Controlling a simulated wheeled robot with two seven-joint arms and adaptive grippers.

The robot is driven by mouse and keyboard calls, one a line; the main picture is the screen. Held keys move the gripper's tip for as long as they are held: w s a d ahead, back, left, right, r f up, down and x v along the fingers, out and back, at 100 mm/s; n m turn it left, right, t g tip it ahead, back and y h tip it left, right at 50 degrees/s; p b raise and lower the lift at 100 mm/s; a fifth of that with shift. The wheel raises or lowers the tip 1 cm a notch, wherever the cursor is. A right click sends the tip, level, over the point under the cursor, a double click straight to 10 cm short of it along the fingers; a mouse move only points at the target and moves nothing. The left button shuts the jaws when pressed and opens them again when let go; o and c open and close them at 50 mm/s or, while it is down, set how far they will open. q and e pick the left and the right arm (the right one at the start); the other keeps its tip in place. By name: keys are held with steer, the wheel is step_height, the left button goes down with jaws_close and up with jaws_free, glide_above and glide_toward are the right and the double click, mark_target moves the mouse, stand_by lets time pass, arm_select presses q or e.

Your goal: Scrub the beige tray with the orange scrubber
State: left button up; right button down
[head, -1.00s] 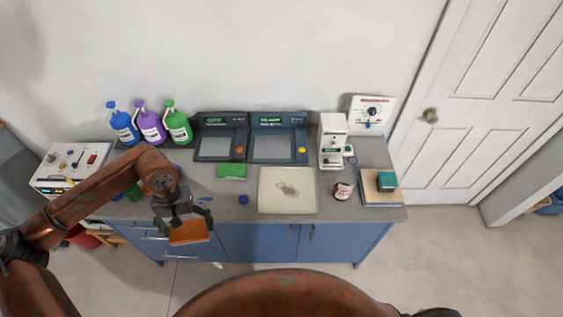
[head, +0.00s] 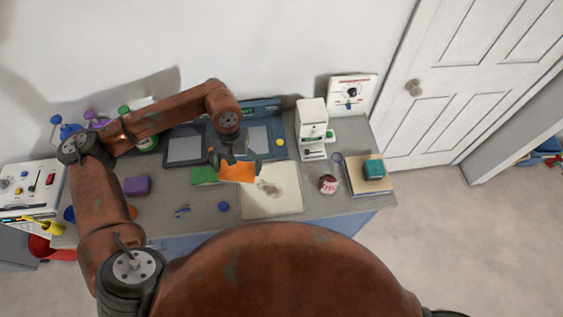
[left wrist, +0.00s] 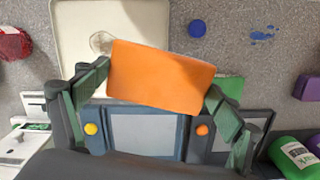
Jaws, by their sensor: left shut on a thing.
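The orange scrubber (head: 238,172) is held in my left gripper (head: 236,160), which is shut on it. In the left wrist view the scrubber (left wrist: 161,77) sits between the two green-padded fingers. The beige tray (head: 285,205) lies flat on the grey counter with a brownish smudge (head: 266,189) in its middle. The scrubber is over the tray's back left corner; it appears to be above the surface, not touching. In the left wrist view the tray (left wrist: 75,20) shows behind the scrubber, partly hidden by it. My right gripper is not in view.
A green sponge (head: 204,175) lies left of the tray, and a blue cap (head: 224,206) in front of it.

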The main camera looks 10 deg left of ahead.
mark_target(249, 168)
arm_select(q)
steer(key=shift+n, duration=0.6)
steer(key=d+p, duration=0.2)
steer(key=w+d+f+p, duration=0.1)
steer(key=shift+d+f, duration=0.1)
steer(key=shift+d, duration=0.25)
steer(key=shift+n, duration=0.8)
steer(key=shift+d+f+p, duration=0.35)
steer(key=shift+d+f, duration=0.4)
steer(key=shift+f, duration=0.85)
steer(key=shift+d+f+p, duration=0.3)
steer(key=shift+d+f, duration=0.4)
steer(key=shift+f, duration=0.9)
steer(key=shift+d+f+p, duration=0.35)
steer(key=shift+d+f, duration=0.4)
steer(key=shift+f, duration=0.85)
steer(key=shift+f+b, duration=1.05)
steer(key=shift+b, duration=0.05)
